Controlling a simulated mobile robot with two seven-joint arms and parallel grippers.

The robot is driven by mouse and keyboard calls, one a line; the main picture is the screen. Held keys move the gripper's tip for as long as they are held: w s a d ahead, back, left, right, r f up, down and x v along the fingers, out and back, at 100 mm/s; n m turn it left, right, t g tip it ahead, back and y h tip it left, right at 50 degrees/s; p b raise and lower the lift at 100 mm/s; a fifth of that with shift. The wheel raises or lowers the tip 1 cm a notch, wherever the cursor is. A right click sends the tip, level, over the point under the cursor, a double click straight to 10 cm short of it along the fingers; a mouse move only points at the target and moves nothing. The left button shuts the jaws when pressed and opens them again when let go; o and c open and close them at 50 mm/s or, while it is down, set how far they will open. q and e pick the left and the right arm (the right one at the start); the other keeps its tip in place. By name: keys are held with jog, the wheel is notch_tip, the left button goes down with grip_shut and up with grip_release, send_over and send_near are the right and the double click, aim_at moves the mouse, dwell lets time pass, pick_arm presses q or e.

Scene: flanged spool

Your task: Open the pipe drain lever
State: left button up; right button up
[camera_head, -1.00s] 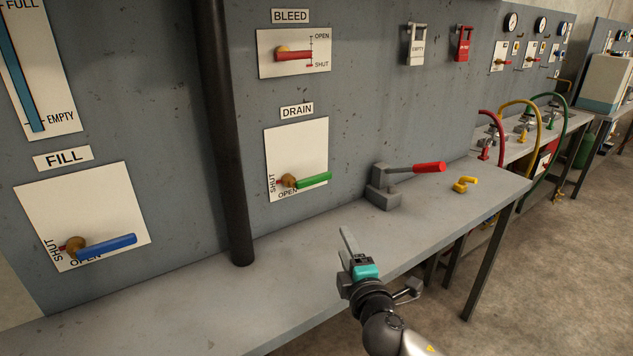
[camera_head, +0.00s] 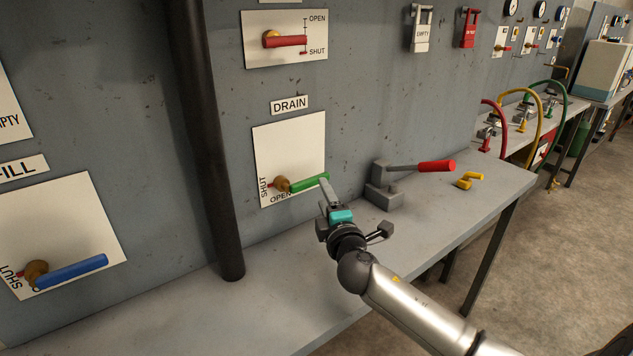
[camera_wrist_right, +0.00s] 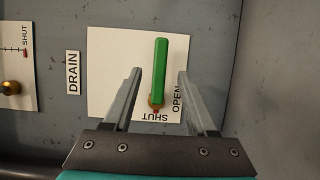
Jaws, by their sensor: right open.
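The green drain lever (camera_head: 310,183) sits on a white plate (camera_head: 290,145) under the DRAIN label, marked SHUT at the left and OPEN below. The lever sticks out to the right from its brass pivot (camera_head: 282,184). My right gripper (camera_head: 325,183) is at the lever's free end. In the right wrist view the green lever (camera_wrist_right: 161,70) stands between the two open fingers of the gripper (camera_wrist_right: 158,75), with a gap visible on each side. My left gripper is not in view.
A dark vertical pipe (camera_head: 207,150) stands left of the drain plate. A grey hand pump with a red handle (camera_head: 436,167) and a small yellow part (camera_head: 469,180) are on the bench (camera_head: 290,290) to the right. The blue fill lever (camera_head: 72,271) is at lower left.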

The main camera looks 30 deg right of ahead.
aim_at(316, 184)
jog(key=shift+b+x, duration=0.6)
jog(key=shift+x, duration=3.25)
grip_shut()
jog(key=shift+f, duration=0.1)
